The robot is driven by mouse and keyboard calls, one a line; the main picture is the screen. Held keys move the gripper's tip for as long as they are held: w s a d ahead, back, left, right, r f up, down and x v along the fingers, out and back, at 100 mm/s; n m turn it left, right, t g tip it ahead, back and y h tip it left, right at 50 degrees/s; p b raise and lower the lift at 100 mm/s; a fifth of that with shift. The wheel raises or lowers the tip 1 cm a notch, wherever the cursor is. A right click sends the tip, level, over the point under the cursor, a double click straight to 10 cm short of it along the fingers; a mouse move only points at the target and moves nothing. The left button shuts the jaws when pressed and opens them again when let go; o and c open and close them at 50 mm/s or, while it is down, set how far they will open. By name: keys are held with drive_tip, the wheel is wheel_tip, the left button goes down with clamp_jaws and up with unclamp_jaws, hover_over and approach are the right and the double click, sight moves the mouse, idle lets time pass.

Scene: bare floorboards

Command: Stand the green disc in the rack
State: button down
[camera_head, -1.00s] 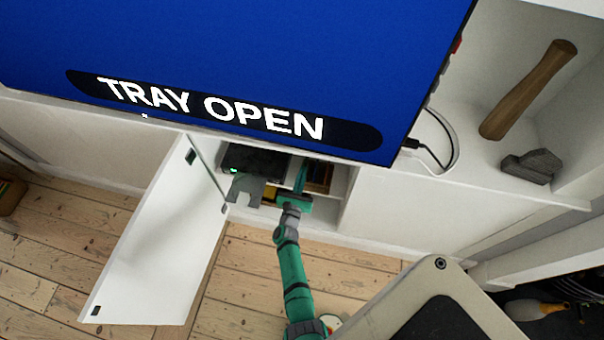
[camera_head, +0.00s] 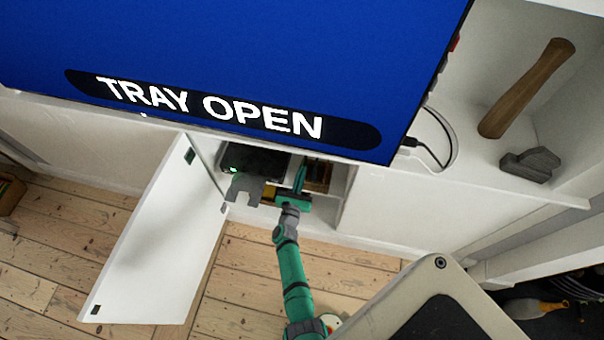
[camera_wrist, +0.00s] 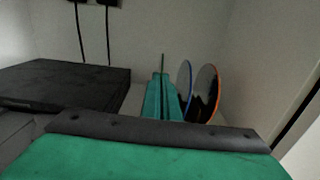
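My gripper (camera_head: 300,178) reaches into the open cabinet compartment under the screen. In the wrist view its two teal fingers (camera_wrist: 163,98) point forward, close together. A thin green edge (camera_wrist: 162,63) rises between the fingertips; it looks like the green disc seen edge-on and upright, gripped there. Just right of the fingers stand a blue-rimmed disc (camera_wrist: 185,80) and an orange-rimmed disc (camera_wrist: 206,90), upright and apart. The rack is mostly hidden; a brownish structure (camera_head: 320,176) right of the gripper in the head view may be it. I cannot tell whether the green disc touches it.
A black player (camera_wrist: 75,85) lies left of the fingers, its grey tray (camera_head: 246,188) sticking out. The cabinet door (camera_head: 158,240) hangs open at left. The screen (camera_head: 230,65) overhangs the compartment. Side walls close it in.

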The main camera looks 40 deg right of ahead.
drive_tip(key=shift+w, duration=0.1)
drive_tip(key=c, duration=2)
unclamp_jaws()
drive_tip(key=shift+a, duration=0.15)
drive_tip(key=v, duration=1)
drive_tip(key=shift+s+a, duration=0.2)
drive_tip(key=shift+s, duration=0.1)
